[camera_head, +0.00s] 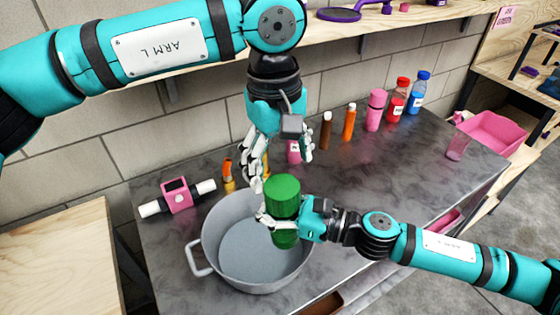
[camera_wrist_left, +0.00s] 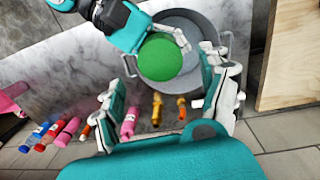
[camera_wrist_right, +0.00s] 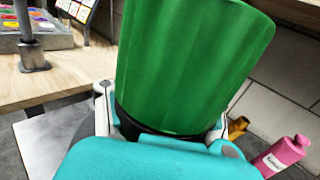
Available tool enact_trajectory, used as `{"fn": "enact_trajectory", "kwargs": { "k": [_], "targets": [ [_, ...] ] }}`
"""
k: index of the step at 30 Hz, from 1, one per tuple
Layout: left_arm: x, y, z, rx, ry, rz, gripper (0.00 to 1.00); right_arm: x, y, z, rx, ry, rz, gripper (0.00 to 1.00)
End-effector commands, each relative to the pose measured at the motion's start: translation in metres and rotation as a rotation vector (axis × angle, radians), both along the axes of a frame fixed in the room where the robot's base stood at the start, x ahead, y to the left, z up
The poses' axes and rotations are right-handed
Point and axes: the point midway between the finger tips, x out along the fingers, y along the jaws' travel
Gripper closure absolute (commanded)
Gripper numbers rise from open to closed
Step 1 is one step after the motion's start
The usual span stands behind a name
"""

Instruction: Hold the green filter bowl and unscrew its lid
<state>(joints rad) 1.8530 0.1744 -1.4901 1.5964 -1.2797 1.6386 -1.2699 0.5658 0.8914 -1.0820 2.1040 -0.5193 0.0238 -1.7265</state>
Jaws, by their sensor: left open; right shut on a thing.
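The green filter bowl (camera_head: 285,240) is upright over the big grey pot (camera_head: 195,258), with its thick green lid (camera_head: 282,193) on top. My right gripper (camera_head: 277,222) is shut around the filter from the right side, below the lid. In the right wrist view the tall green part (camera_wrist_right: 190,65) rises above a dark band between the fingers. My left gripper (camera_head: 278,170) points down above the lid, open and empty. In the left wrist view the round lid top (camera_wrist_left: 170,58) lies between its spread fingers, with no clear contact. Much of the bowl is hidden by the right fingers.
Several bottles (camera_head: 375,110) line the back of the dark worktop (camera_head: 400,165) near the block wall. A pink gauge fitting (camera_head: 177,194) lies left of the pot. A pink bin (camera_head: 492,132) stands at the right end. A shelf (camera_head: 390,25) runs above.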

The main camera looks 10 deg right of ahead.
Motion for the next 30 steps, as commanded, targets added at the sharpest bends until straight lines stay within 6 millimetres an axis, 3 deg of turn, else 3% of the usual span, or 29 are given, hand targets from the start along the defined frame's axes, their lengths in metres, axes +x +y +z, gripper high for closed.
{"fn": "enact_trajectory", "kwargs": {
  "k": [4,12,18,28,30],
  "targets": [
    [0.000,0.000,-0.010,0.001,0.001,-0.032,0.22,0.000,0.000,0.000,0.000,-0.001,0.000,1.00],
    [-0.001,-0.002,-0.052,0.001,0.002,-0.029,0.22,0.000,0.000,0.001,0.000,-0.001,0.000,1.00],
    [0.000,-0.003,-0.072,0.001,0.001,-0.028,0.22,0.000,0.000,0.001,0.000,-0.001,0.000,1.00],
    [0.000,-0.004,-0.077,-0.001,0.000,-0.028,0.22,0.000,0.000,0.001,0.000,-0.001,0.000,1.00],
    [0.000,-0.004,-0.077,0.000,-0.001,-0.028,0.28,0.000,0.000,0.001,0.000,-0.001,0.000,1.00]
  ]
}}
